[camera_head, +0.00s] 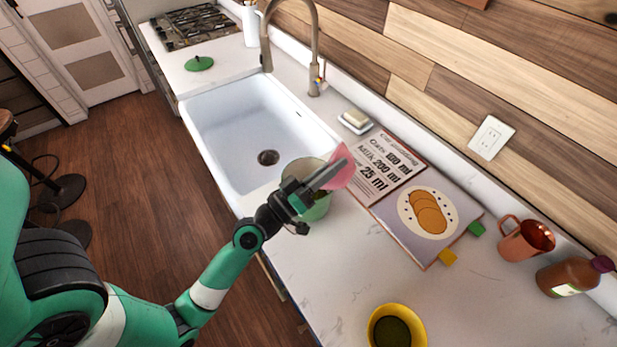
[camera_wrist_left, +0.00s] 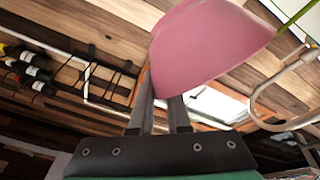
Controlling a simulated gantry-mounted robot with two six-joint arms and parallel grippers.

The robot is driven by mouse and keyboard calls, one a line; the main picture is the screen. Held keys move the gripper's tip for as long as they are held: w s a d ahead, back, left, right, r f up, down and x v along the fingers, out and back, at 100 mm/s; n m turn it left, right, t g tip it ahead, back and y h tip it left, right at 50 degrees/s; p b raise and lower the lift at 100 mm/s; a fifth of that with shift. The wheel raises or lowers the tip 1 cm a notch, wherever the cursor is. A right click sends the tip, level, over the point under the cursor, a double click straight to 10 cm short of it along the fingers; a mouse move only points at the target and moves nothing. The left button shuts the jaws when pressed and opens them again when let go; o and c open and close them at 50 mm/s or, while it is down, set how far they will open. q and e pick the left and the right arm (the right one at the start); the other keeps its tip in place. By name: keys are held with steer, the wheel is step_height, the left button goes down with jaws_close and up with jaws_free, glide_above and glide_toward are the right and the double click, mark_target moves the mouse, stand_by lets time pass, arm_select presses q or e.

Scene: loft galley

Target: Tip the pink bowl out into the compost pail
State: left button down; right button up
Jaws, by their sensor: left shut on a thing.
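The pink bowl (camera_head: 345,176) is held tilted up on its side above the counter, partly hidden behind my fingers in the head view. My left gripper (camera_head: 334,172) is shut on its edge. The left wrist view shows the smooth outside of the bowl (camera_wrist_left: 208,48) just beyond the fingers (camera_wrist_left: 162,108); its inside is hidden. A pale green round pail (camera_head: 319,212), which looks like the compost pail, stands on the counter beside the sink, below my gripper. My gripper hides much of it, and its contents cannot be made out. My right gripper is not in view.
The white sink (camera_head: 235,125) and tap (camera_head: 315,50) lie beyond the pail. An open recipe book (camera_head: 440,245) lies to the right. A copper mug (camera_head: 525,240), a brown bottle (camera_head: 570,277) and a yellow bowl (camera_head: 418,318) stand on the counter. The front counter is mostly clear.

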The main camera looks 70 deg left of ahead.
arm_select(q)
steer(key=shift+s+a+r+n+t+y+b, duration=0.15)
steer(key=shift+s+a+n+y+b, duration=0.2)
steer(key=shift+s+a+n+b, duration=0.3)
steer(key=shift+s+a+r+n+t+y+b, duration=0.15)
steer(key=shift+s+a+n+y+b, duration=0.3)
steer(key=shift+b, duration=0.3)
steer(key=shift+s+a+r+n+y+b, duration=0.1)
steer(key=shift+s+a+n+y+b, duration=0.35)
steer(key=shift+n, duration=0.4)
steer(key=shift+s+a+r+n+y+b, duration=0.1)
steer(key=shift+s+a+n+y+b, duration=0.25)
steer(key=shift+n, duration=0.5)
